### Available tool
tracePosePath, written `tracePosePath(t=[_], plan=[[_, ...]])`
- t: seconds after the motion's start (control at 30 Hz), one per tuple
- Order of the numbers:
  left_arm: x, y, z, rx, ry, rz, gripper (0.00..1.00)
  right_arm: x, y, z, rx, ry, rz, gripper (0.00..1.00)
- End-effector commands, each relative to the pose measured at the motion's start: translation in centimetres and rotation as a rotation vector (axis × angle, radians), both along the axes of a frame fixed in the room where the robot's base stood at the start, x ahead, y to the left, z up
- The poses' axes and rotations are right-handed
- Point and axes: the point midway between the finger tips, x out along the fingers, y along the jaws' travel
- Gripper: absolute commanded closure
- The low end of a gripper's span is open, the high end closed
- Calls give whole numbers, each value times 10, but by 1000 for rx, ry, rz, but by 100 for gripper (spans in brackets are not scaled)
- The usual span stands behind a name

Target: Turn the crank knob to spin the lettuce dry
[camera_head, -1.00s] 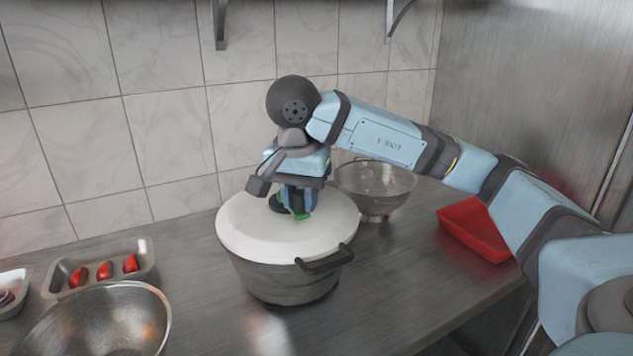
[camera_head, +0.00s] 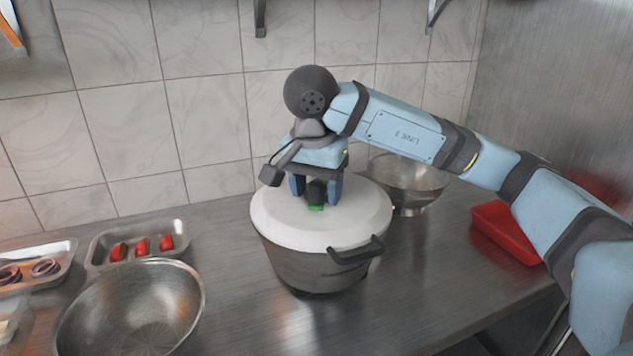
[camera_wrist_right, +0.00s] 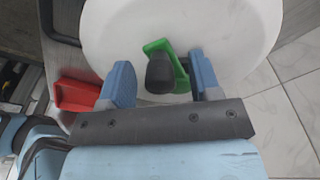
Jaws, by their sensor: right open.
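The salad spinner has a white lid (camera_head: 285,222) and a dark grey bowl (camera_head: 310,268) with a black side handle (camera_head: 356,250). A crank with a green arm (camera_wrist_right: 172,62) and a black knob (camera_head: 317,191) is on top of the lid. My right gripper (camera_head: 318,190) points down over the lid, open, with its blue fingers on either side of the knob. In the right wrist view the black knob (camera_wrist_right: 160,72) lies between the open fingers (camera_wrist_right: 158,75), with a gap on the left finger's side. Lettuce is hidden under the lid. My left gripper is not in view.
A metal colander (camera_head: 408,180) stands behind the spinner and a red tray (camera_head: 505,232) lies to its right. A steel bowl (camera_head: 130,310), a tray with red pieces (camera_head: 100,250) and a tray with onion rings (camera_head: 62,258) stand at left. The counter before the spinner is clear.

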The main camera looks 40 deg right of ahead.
Motion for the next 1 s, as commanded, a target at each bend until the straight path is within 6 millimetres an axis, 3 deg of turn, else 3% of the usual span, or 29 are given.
tracePosePath(t=[0.17, 0.7, 1.0], plan=[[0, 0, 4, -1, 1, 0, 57, 0, 1, 14, -1, -3, 0, 42], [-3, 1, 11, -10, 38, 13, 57, -7, 12, 117, 0, -4, -1, 42], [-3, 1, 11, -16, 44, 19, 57, -9, 14, 137, 1, -1, 0, 42]])
